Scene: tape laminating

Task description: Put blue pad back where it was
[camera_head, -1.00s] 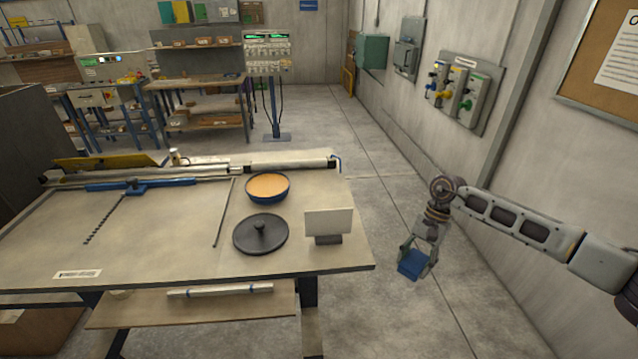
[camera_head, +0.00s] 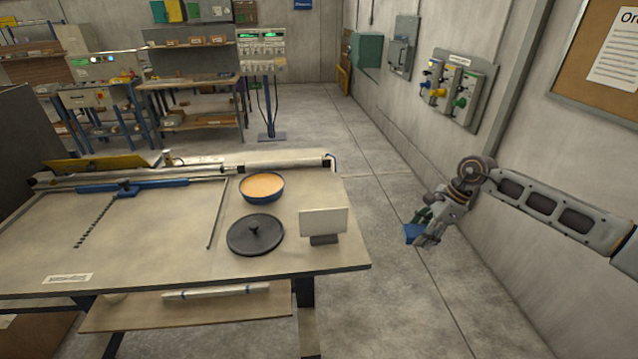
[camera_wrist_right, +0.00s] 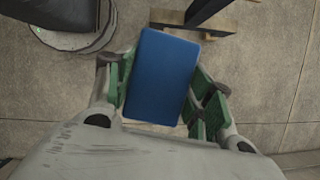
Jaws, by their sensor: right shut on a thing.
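The blue pad (camera_head: 413,234) is held by my right gripper (camera_head: 424,229) in the air to the right of the table, above the bare floor. In the right wrist view the pad (camera_wrist_right: 161,76) is a flat blue rectangle, slightly tilted, between the two green-padded fingers of the right gripper (camera_wrist_right: 160,88). The right gripper is shut on it. The pad touches neither the table nor anything else but the fingers. My left gripper is not in view.
The work table (camera_head: 150,240) carries a blue bowl with orange contents (camera_head: 262,188), a dark round lid with a knob (camera_head: 255,236) and a small white sign (camera_head: 323,223) near its right edge. A grey wall with a valve panel (camera_head: 456,90) is on the right.

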